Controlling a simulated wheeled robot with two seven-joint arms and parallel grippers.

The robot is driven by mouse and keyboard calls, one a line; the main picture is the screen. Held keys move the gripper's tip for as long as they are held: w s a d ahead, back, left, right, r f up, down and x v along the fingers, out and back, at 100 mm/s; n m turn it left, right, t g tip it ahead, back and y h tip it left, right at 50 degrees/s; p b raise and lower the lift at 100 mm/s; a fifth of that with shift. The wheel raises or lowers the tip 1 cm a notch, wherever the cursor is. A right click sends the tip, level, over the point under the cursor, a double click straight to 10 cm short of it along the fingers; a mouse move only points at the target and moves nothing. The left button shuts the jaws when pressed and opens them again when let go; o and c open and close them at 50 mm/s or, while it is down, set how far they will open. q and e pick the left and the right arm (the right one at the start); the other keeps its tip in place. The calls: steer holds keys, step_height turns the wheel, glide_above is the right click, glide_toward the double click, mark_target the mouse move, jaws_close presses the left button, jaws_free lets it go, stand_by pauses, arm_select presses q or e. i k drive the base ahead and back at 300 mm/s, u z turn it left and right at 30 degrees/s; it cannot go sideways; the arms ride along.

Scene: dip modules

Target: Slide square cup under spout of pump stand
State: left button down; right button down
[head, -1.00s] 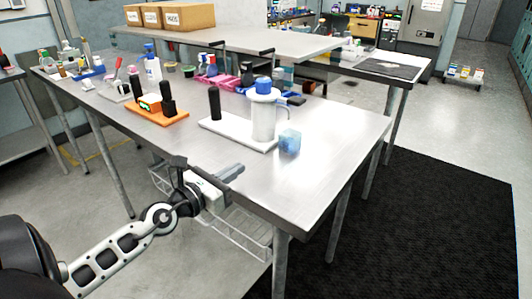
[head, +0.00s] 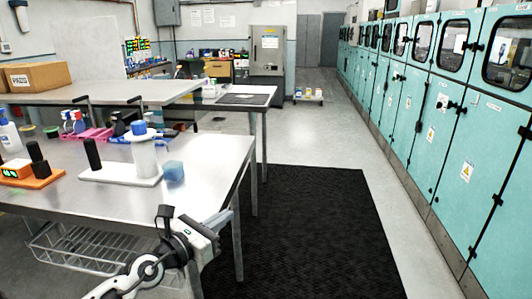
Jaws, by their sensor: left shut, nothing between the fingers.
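The square cup (head: 174,171) is a translucent blue cube-like cup. It stands on the metal table beside the right end of the pump stand's white base. The pump stand (head: 144,157) has a pale cylinder with a blue cap, a white base and a black post (head: 92,154) at its left. The spout is too small to make out clearly. My left gripper (head: 222,219) is at the table's front right corner, in front of the cup and apart from it. It is shut and empty. My right gripper is not in view.
An orange base (head: 40,182) with black posts stands at the left on the table (head: 130,203). Pink and blue items sit behind the pump stand. A raised shelf (head: 120,92) runs behind. The table's right end is clear, with a black mat (head: 300,220) on the floor beyond.

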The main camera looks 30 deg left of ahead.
mark_target(174, 172)
steer(key=z, duration=2.1)
steer(key=k, duration=2.35)
steer(key=u, duration=1.15)
